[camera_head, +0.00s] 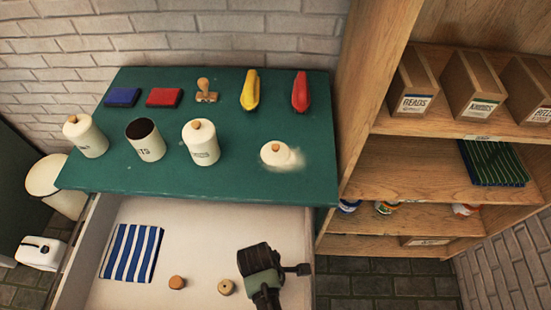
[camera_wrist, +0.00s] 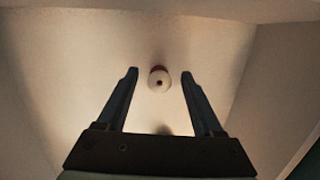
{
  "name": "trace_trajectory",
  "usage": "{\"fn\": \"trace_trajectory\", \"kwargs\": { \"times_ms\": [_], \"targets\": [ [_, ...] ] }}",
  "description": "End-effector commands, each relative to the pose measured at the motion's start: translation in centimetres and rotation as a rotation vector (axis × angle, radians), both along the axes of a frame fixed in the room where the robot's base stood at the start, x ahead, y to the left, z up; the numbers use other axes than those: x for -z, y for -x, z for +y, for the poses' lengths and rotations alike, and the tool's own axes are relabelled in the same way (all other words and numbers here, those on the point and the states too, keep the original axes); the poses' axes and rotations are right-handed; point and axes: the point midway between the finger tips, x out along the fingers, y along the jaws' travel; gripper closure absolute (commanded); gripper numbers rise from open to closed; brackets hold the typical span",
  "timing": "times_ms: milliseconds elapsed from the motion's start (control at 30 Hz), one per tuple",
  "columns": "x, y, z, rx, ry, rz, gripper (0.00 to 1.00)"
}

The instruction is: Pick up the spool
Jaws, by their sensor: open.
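A small round spool (camera_head: 226,287) with a dark centre lies in the open drawer, left of my gripper (camera_head: 262,272) in the head view. A similar small brown round piece (camera_head: 177,282) lies further left. In the wrist view one pale, round spool (camera_wrist: 159,80) with a dark centre and reddish edge shows between the two fingertips of my gripper (camera_wrist: 159,73). The fingers are spread apart, with a gap on either side of it. My gripper is empty. Its fingertips are not clear in the head view.
The open drawer (camera_head: 200,222) also holds a blue-and-white striped cloth (camera_head: 131,253). The green countertop (camera_head: 120,105) above carries canisters (camera_head: 201,146), a stamp (camera_head: 206,91) and coloured items. A wooden shelf (camera_head: 400,165) stands at right. The drawer floor around the spool is clear.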

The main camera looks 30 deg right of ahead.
Motion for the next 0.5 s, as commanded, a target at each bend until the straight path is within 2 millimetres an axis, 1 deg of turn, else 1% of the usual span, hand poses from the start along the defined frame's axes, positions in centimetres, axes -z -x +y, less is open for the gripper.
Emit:
{"fn": "trace_trajectory", "kwargs": {
  "times_ms": [33,100,300,467,500],
  "targets": [
    [0.45,0.00,-0.09,0.001,0.001,-0.001,0.32],
    [0.68,0.04,-0.11,0.001,0.001,-0.001,0.32],
    [0.65,0.02,-0.11,0.001,0.000,-0.002,0.32],
    [0.64,0.01,-0.10,0.001,0.000,-0.002,0.61],
    [0.63,0.01,-0.10,0.001,0.000,-0.002,0.68]
  ]
}}
